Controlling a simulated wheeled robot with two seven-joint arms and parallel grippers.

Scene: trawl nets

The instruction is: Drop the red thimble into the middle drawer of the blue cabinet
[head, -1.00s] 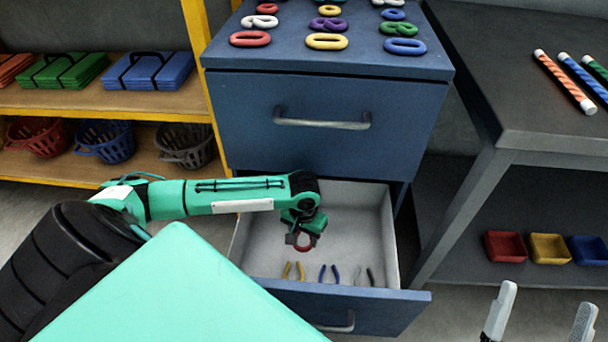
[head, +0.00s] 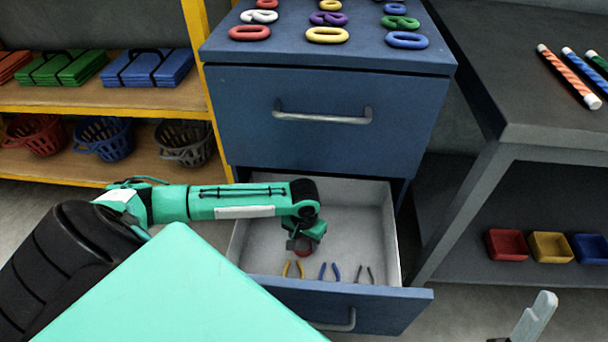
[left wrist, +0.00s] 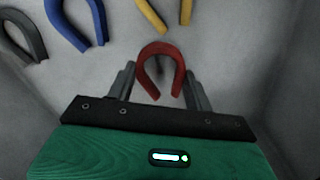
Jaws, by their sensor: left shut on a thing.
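The blue cabinet (head: 325,90) stands in the centre of the head view. Its drawer (head: 365,215) below the shut top one is pulled open, with a pale inside. My left gripper (head: 303,244) points down inside the drawer's opening, shut on the red thimble (head: 305,254). In the left wrist view the thimble (left wrist: 160,48) is a red arch between the fingers (left wrist: 158,80), above the pale floor. I cannot tell whether it touches the floor. One pale finger of my right gripper (head: 534,318) shows at the bottom right, away from the cabinet; the other is out of frame.
A shelf (head: 80,178) stands left, a grey bench (head: 530,125) right. The drawer's back half looks clear.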

